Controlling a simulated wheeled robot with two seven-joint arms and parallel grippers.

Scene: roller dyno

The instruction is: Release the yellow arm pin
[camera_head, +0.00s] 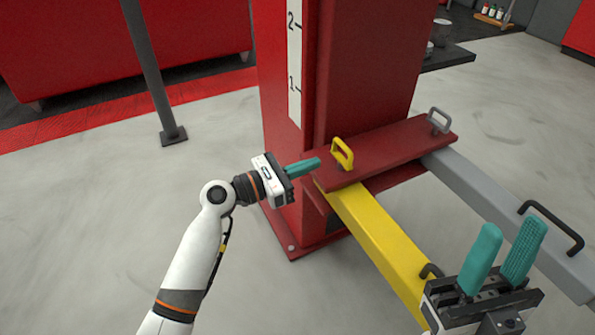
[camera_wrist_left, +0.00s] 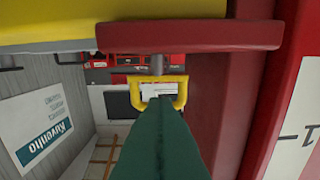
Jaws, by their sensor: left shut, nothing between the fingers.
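The yellow arm pin (camera_head: 342,153) is a yellow loop handle standing on the red carriage bracket (camera_head: 395,147), above the inner end of the yellow arm (camera_head: 375,240). My left gripper (camera_head: 305,167) is shut and empty, its teal fingers pointing at the pin from the left, close to it. In the left wrist view the pin's loop (camera_wrist_left: 181,92) shows just beyond the shut fingertips (camera_wrist_left: 158,105); whether they touch it, I cannot tell. My right gripper (camera_head: 502,256) is open and empty at the lower right, over the yellow arm's outer end.
A grey pin (camera_head: 440,120) stands on the bracket above the grey arm (camera_head: 500,210). Black handles (camera_head: 552,224) sit on the arms. The red column (camera_head: 350,70) rises behind the left gripper. A grey post (camera_head: 155,75) stands at left; the floor between is clear.

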